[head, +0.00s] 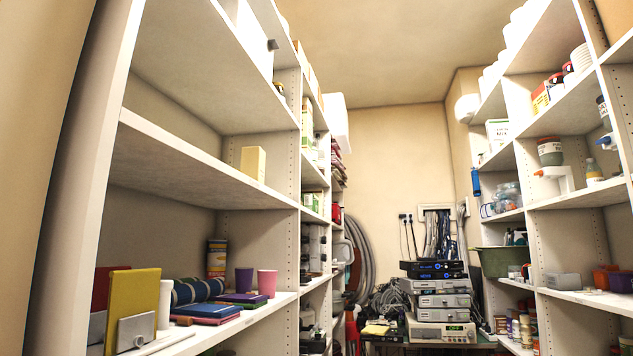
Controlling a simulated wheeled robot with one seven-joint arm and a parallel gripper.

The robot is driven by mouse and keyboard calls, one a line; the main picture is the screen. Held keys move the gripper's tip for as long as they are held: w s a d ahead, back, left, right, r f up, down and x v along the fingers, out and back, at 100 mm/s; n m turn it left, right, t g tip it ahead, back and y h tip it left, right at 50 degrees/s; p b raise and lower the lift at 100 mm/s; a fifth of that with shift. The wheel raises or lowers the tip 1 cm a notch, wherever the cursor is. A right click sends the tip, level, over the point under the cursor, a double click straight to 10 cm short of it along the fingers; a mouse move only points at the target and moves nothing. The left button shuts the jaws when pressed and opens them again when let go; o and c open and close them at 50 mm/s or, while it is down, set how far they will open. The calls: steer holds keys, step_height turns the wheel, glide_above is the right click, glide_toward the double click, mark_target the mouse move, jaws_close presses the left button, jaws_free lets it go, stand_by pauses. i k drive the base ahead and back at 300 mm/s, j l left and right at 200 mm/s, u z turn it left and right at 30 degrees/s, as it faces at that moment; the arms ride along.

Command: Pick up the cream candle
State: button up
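A pale cream upright cylinder (165,304), which looks like the candle, stands on the lower left shelf. It is just right of a yellow book (132,300) and left of a dark striped roll (197,290). A pale yellow box-shaped block (253,163) stands alone on the shelf above; I cannot tell for sure which one is the cream candle. My gripper is not in view.
The lower left shelf (262,308) also holds a metal bookend (135,331), stacked blue books (207,313), a purple cup (244,280), a pink cup (267,283) and a tall can (217,259). Stacked electronics (440,300) stand at the back. Full shelves line the right.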

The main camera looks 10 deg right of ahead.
mark_target(252, 158)
steer(key=i+z, duration=0.4)
steer(key=i, duration=0.65)
